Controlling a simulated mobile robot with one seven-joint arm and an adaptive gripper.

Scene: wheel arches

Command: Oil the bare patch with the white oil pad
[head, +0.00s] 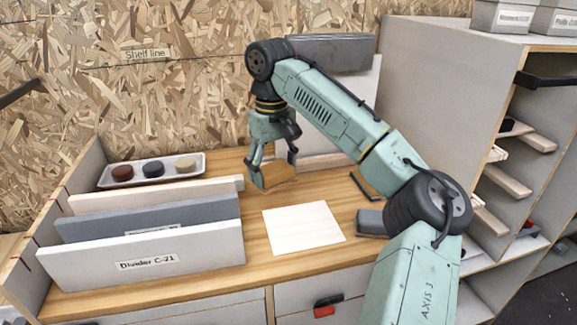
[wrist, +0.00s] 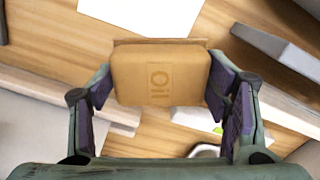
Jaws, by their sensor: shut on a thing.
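The bare patch (head: 303,229) is a pale rectangle on the worktop, in front and to the right of the gripper. Part of it shows at the top of the wrist view (wrist: 140,10). A cream round pad (head: 186,163) sits at the right end of a grey tray, apart from the gripper.
The tray (head: 112,184) also holds a dark red pad (head: 122,173) and a black pad (head: 153,168). Upright dividers, the front one marked "Divider C-21" (head: 200,250), stand at left. A grey block (head: 371,223) lies right of the patch. Shelving (head: 435,90) stands further right.

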